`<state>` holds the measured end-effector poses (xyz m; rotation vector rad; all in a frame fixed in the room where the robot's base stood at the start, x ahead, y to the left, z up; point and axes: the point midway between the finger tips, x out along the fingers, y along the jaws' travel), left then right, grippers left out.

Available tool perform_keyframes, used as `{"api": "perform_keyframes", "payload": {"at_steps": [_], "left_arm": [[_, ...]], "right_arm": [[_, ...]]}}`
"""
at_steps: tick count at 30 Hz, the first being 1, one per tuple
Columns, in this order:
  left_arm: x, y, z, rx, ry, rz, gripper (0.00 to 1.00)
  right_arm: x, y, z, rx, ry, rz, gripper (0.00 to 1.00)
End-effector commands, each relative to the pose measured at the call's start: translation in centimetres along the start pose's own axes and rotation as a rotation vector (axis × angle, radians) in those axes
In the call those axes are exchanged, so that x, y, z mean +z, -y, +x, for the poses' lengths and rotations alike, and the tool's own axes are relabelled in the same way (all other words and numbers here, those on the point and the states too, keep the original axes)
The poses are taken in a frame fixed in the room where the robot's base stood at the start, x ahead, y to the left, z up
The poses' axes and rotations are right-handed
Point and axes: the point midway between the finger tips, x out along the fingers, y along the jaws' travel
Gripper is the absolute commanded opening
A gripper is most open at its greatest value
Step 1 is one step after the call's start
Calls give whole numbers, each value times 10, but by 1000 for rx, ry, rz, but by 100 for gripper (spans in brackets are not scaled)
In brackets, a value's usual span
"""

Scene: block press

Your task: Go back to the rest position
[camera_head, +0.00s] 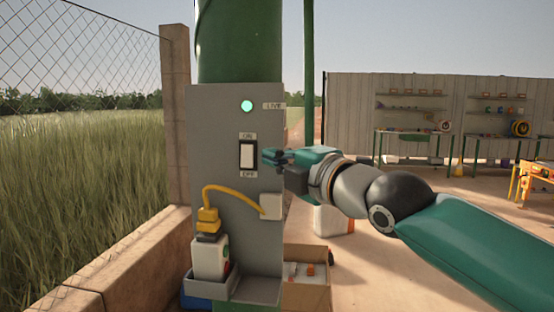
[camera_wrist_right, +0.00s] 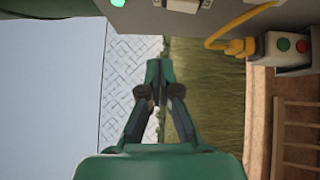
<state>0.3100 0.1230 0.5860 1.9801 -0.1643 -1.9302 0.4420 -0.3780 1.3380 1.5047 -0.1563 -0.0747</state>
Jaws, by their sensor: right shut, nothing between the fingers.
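My right gripper (camera_head: 266,156) is shut and empty, reaching in from the right. Its fingertips overlap the right part of the grey panel (camera_head: 225,130), right of the white rocker switch (camera_head: 247,154) marked ON and OFF. I cannot tell its distance from the panel. In the right wrist view the closed fingers (camera_wrist_right: 158,68) point toward the panel (camera_wrist_right: 145,22), apart from the switch (camera_wrist_right: 182,4). A green lamp (camera_head: 247,106) marked LIVE is lit; it also shows in the wrist view (camera_wrist_right: 117,2). My left gripper is not in view.
Below the switch, a yellow cable (camera_head: 235,192) joins a white socket box (camera_head: 270,206) to a yellow plug above a small white unit (camera_head: 210,258). A green post (camera_head: 240,45) backs the panel. A low wall (camera_head: 115,262) stands left; a cardboard box (camera_head: 306,291) lies below right.

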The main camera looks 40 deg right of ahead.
Motion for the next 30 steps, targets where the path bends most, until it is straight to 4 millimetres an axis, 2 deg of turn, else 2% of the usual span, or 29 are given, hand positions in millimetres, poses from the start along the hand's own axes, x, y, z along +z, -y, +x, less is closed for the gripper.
{"api": "perform_keyframes", "payload": {"at_steps": [11,14,16,20,23,24,26,27,29,30], "left_arm": [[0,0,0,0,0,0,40],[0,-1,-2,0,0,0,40],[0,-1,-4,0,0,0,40],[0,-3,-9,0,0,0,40],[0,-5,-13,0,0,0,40],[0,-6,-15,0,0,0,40],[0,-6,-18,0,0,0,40],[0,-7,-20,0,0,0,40],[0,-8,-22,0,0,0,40],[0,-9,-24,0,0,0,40]], "right_arm": [[-2,4,4,-8,-4,6,0],[-11,18,16,-40,-21,39,0],[-23,38,31,-82,-43,83,0],[-56,99,67,-209,-90,216,0],[-87,164,91,-343,-114,357,0],[-100,192,98,-399,-117,418,0],[-119,233,105,-485,-115,510,0],[-131,262,106,-546,-107,572,0],[-148,305,105,-637,-87,666,0],[-160,334,102,-697,-68,728,0]]}}
